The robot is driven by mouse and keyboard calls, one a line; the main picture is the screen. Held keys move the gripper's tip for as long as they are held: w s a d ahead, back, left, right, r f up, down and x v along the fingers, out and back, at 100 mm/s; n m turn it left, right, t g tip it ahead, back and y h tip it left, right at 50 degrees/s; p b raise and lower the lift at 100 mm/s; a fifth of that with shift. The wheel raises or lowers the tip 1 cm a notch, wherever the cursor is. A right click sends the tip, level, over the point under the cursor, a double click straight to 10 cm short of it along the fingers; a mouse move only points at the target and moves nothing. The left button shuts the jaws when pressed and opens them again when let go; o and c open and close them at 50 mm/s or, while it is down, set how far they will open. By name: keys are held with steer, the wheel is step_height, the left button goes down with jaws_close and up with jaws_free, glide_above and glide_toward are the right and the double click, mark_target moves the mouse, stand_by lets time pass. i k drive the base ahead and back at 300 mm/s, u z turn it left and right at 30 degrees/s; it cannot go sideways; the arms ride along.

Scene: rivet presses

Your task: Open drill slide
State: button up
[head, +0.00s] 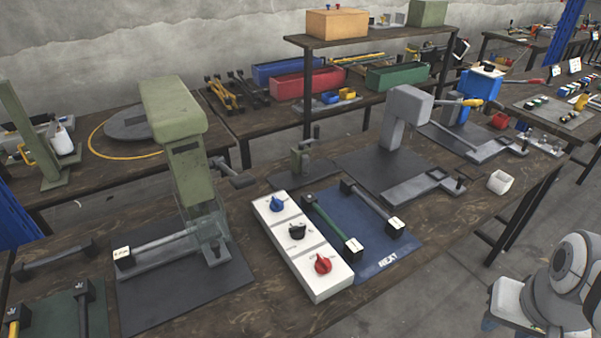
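A tall green press (173,110) stands at the left on a dark plate. A clear guard (208,228) and a rod with a labelled black end block (122,258) are at its foot. White links of my arm show at the lower right; my gripper is out of view.
A white control box (302,246) with blue, black and red knobs sits beside a blue mat (375,262) marked NEXT. Two rods with black end blocks lie on the mat. Grey floor is free at the lower right.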

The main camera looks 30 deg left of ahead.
mark_target(215, 252)
steer(key=z, duration=0.1)
steer(key=k, duration=1.3)
steer(key=u, duration=1.35)
steer(key=i, duration=1.05)
steer(key=u, duration=0.1)
